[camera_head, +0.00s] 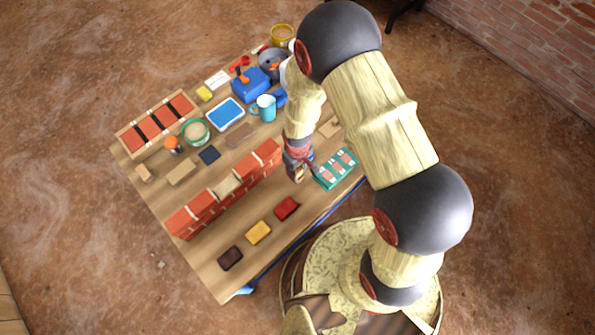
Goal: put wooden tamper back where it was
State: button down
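My gripper (297,167) points down over the wooden table, between the right end of the brick wall (228,185) and the green tray (336,169). A small tan, wood-coloured patch shows at its fingertips; I cannot tell whether it is the wooden tamper or part of the gripper. The fingers are small and partly hidden by my wrist, so their opening is unclear. No tamper is clearly recognisable elsewhere on the table. A flat brownish patch (240,135) lies behind the wall.
Red (287,208), yellow (259,232) and dark (230,258) blocks lie in front of the wall. Behind it are a brick tray (126,138), a green-rimmed bowl (205,139), a blue tray (241,113), a mug (266,107) and a blue box (249,84).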

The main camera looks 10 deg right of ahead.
jog(key=shift+r, duration=0.1)
jog(key=c, duration=1.5)
grip_release()
notch_tip(320, 180, up, 12)
jog(key=p, duration=0.4)
notch_tip(320, 180, up, 13)
jog(key=m+t, duration=0.1)
jog(key=m, duration=0.1)
send_over(298, 170)
jog(key=w+d, duration=0.2)
jog(key=s+d+r+m+t, duration=0.15)
jog(key=d+r, duration=0.25)
jog(key=r, duration=0.7)
jog(key=s+d+r+m+t, duration=0.1)
jog(key=s+d+r, duration=0.2)
jog(key=s+r, duration=0.3)
jog(key=s+d+r+m+t, duration=0.2)
jog(key=s+r, duration=0.4)
jog(key=r, duration=0.3)
jog(key=shift+s+d+r, duration=0.35)
jog(key=shift+d, duration=0.05)
